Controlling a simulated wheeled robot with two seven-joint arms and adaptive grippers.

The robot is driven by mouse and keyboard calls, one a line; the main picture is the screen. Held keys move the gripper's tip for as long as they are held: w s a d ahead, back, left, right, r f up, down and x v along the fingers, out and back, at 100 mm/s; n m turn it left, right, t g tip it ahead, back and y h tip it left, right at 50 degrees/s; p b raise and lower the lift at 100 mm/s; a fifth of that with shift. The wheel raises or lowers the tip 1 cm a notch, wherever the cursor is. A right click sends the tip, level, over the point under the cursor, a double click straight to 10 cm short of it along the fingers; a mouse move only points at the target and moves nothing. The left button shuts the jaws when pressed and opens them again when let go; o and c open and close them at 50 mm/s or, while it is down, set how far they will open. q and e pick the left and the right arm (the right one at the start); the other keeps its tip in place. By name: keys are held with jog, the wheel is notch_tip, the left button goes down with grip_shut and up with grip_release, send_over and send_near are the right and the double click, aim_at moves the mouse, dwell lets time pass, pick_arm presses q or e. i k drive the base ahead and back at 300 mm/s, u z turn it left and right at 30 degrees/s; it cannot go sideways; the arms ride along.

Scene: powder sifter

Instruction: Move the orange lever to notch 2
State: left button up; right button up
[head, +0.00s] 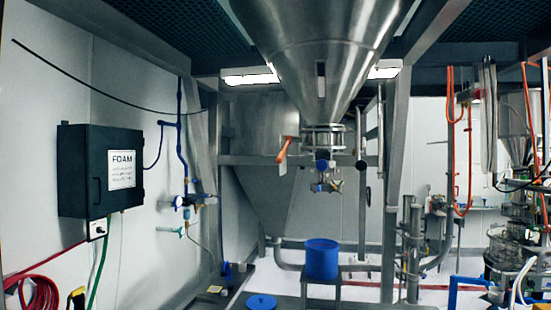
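The orange lever (285,148) is at the left side of the valve collar under the large steel hopper (325,45). It is tilted, with its upper end towards the collar and its lower end down to the left. The steel collar (323,138) sits at the hopper's narrow outlet. Notch marks are too small to make out, so I cannot tell which notch the lever is at. Neither of my grippers shows in the head view, and nothing is seen touching the lever.
A blue bucket (322,259) stands on a low stand below the hopper outlet. A small valve fitting (325,186) hangs between them. Steel posts flank the hopper. Sifting equipment (515,250) stands at right.

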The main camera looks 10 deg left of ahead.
aim_at(279, 160)
jog(key=u, duration=0.45)
jog(key=i, duration=0.5)
jog(key=u, duration=0.4)
